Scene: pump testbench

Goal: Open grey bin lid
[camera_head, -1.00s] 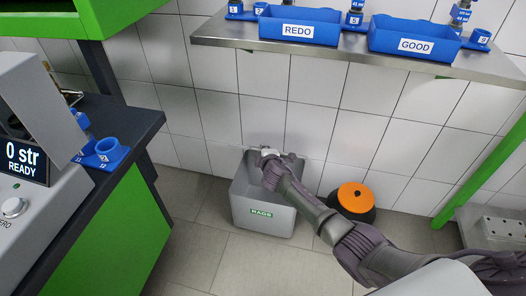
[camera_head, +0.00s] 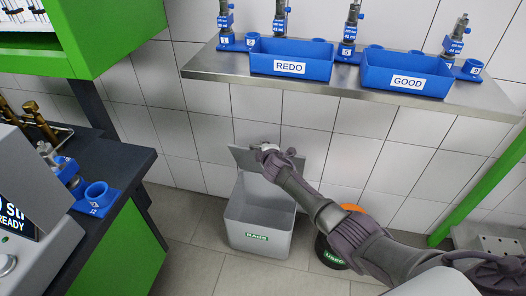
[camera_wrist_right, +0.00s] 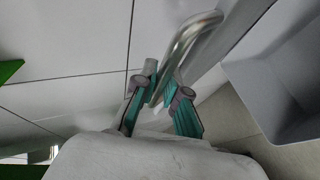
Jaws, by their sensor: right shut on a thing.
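The grey bin (camera_head: 262,238) with a green RAGS label stands on the floor against the tiled wall. Its interior shows from above. The grey lid (camera_head: 243,158) stands raised, roughly upright, at the bin's back edge near the wall. My right gripper (camera_head: 268,152) is in front of the lid's upper part and hides some of it. In the right wrist view, my gripper's teal-padded fingers (camera_wrist_right: 166,95) are shut on the lid's curved metal handle (camera_wrist_right: 187,38). The bin's grey wall and floor (camera_wrist_right: 285,85) show at the right there. My left gripper is not in view.
A black bin with an orange top (camera_head: 322,255) stands right of the grey bin, partly behind my right arm. A metal shelf (camera_head: 215,68) with blue REDO (camera_head: 292,65) and GOOD (camera_head: 405,75) trays hangs above. A dark-topped bench (camera_head: 125,165) is at the left.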

